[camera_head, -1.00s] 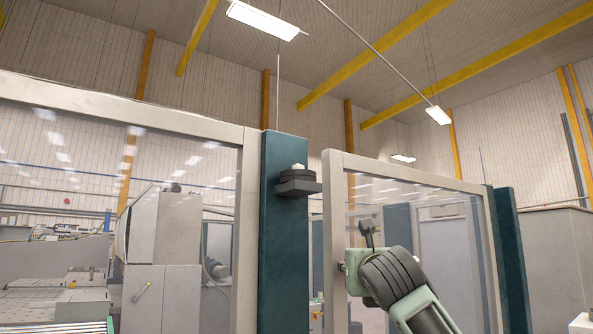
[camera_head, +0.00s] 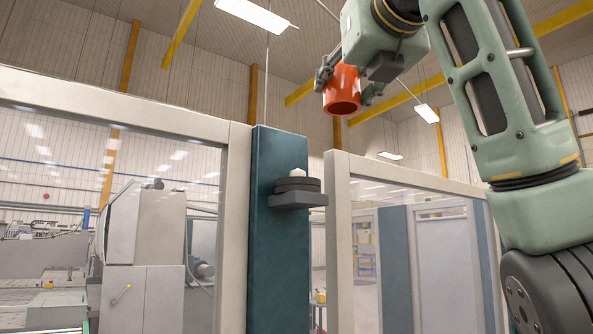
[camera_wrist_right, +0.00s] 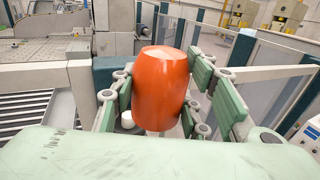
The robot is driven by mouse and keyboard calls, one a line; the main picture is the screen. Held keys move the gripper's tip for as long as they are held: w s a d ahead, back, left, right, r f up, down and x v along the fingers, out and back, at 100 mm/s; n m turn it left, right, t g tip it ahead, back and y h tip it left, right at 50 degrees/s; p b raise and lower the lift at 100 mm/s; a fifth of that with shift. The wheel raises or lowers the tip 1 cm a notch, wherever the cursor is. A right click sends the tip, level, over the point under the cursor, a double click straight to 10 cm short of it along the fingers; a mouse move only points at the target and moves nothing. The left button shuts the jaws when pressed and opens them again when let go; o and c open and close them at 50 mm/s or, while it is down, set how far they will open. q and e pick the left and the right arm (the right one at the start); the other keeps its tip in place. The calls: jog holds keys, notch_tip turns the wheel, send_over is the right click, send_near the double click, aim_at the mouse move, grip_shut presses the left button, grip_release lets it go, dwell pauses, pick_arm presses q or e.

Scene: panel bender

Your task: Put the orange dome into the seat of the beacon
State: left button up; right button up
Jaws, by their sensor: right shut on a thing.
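The orange dome (camera_head: 342,90) is held in my right gripper (camera_head: 347,86), high above and to the right of the beacon in the head view. Its open rim faces downward and toward the camera. The right wrist view also shows the dome (camera_wrist_right: 160,88) between the two finger pads. The beacon base (camera_head: 297,192) is a dark round seat with a white bulb (camera_head: 297,177) on top, on a bracket on the teal post. Dome and seat are apart. In the right wrist view a small white piece, likely the bulb (camera_wrist_right: 127,120), shows beside the dome. My left gripper is not in view.
The teal post (camera_head: 276,255) stands between framed clear panels. The right panel frame (camera_head: 338,240) rises close beside the beacon bracket. A grey machine (camera_head: 140,255) stands behind the left panel. The air above the beacon is free.

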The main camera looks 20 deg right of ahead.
jog(key=w+a+f, duration=0.1)
jog(key=w+f, duration=0.1)
jog(key=w, duration=0.1)
jog(key=w+a+f+p, duration=0.1)
jog(key=w+a+f, duration=0.1)
jog(key=w, duration=0.1)
jog(key=w+a+f+p, duration=0.1)
jog(key=w+f, duration=0.1)
jog(key=w, duration=0.1)
jog(key=shift+w+a, duration=0.25)
jog(key=shift+a, duration=0.1)
jog(key=shift+f, duration=0.15)
jog(key=shift+s+f, duration=0.15)
jog(key=shift+f, duration=0.15)
notch_tip(320, 180, down, 3)
jog(key=shift+r+p, duration=0.1)
jog(key=shift+p, duration=0.2)
jog(key=shift+f, duration=0.3)
